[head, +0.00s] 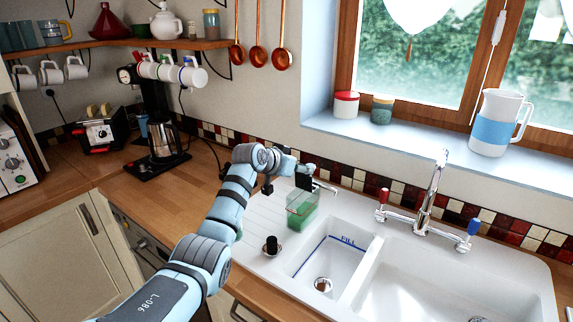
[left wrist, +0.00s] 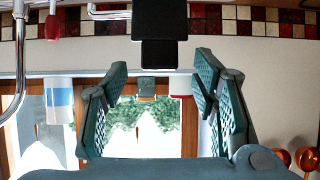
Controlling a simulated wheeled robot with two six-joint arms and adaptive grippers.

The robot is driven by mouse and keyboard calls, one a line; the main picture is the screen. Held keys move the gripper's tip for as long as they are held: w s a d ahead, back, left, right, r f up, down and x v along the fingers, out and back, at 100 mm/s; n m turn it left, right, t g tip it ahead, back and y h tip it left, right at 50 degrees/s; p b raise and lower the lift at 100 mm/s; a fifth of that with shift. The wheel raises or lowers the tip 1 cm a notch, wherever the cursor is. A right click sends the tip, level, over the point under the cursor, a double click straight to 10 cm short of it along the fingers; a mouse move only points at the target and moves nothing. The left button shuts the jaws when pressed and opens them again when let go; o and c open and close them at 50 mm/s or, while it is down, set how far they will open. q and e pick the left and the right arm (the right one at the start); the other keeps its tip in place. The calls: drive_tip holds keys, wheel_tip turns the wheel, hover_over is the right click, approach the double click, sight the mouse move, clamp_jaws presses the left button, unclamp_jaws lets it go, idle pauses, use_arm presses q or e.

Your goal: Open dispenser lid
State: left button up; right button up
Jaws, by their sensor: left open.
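The dispenser (head: 301,214) is a clear box with green liquid, standing on the white drainboard behind the small basin. A black block (head: 304,182) with a thin silver spout pointing right is at its top. In the left wrist view, which looks upside down, the black block (left wrist: 160,28) comes in from the upper edge, in line with the gap between my fingers. My left gripper (left wrist: 160,78) is open and empty, its green padded fingers apart. In the head view my left gripper (head: 306,169) is small, just above the block; contact cannot be told. My right gripper is out of view.
A black knob (head: 271,246) stands on the sink rim in front of the dispenser. The tap (head: 428,195) with red and blue handles is to the right. A white jug (head: 497,122) and two jars stand on the windowsill. A coffee machine (head: 160,130) is at left.

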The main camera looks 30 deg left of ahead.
use_arm(q)
drive_tip(key=d+v, duration=0.1)
drive_tip(key=v, duration=0.8)
drive_tip(key=shift+a, duration=0.45)
drive_tip(key=shift+w, duration=0.1)
drive_tip(key=shift+d, duration=0.1)
